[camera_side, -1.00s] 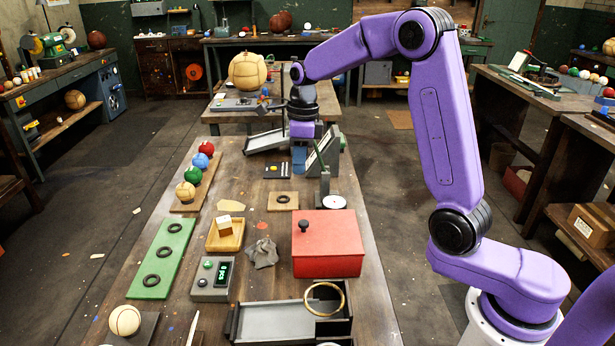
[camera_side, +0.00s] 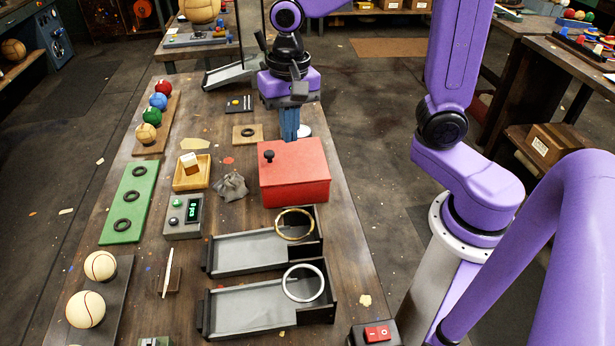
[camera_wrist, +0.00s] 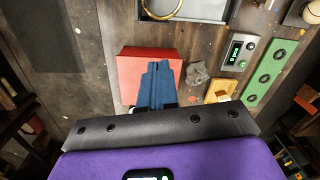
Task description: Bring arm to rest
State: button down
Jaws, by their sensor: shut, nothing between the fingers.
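My gripper (camera_side: 290,124) is above the far part of the workbench, just behind the red box (camera_side: 294,172) with its black knob. Its blue fingers point down, shut together with nothing between them. In the wrist view the shut fingers (camera_wrist: 156,84) show in front of the red box (camera_wrist: 135,66); I cannot tell whether they touch it. Leather balls rest at the near left: a cream ball (camera_side: 86,309) and another cream ball (camera_side: 100,265) on a dark board. A smaller tan ball (camera_side: 145,133) sits in a row with green, blue and red balls.
Two grey trays (camera_side: 250,308) with upright rings stand at the near right of the bench. A green board (camera_side: 128,203) with black rings, a display box (camera_side: 184,217), a wooden tray (camera_side: 191,180) with a block and a grey rag (camera_side: 231,187) fill the middle.

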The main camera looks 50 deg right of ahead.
jog(key=s+d+f+n, duration=0.1)
jog(key=s+d+n, duration=0.1)
jog(key=s+n, duration=0.7)
jog(key=s+d+f+n, duration=0.1)
jog(key=s+d+n, duration=0.1)
jog(key=s+n, duration=0.7)
jog(key=shift+s+d+n, duration=0.2)
jog(key=shift+s+n, duration=0.05)
jog(key=shift+n, duration=0.05)
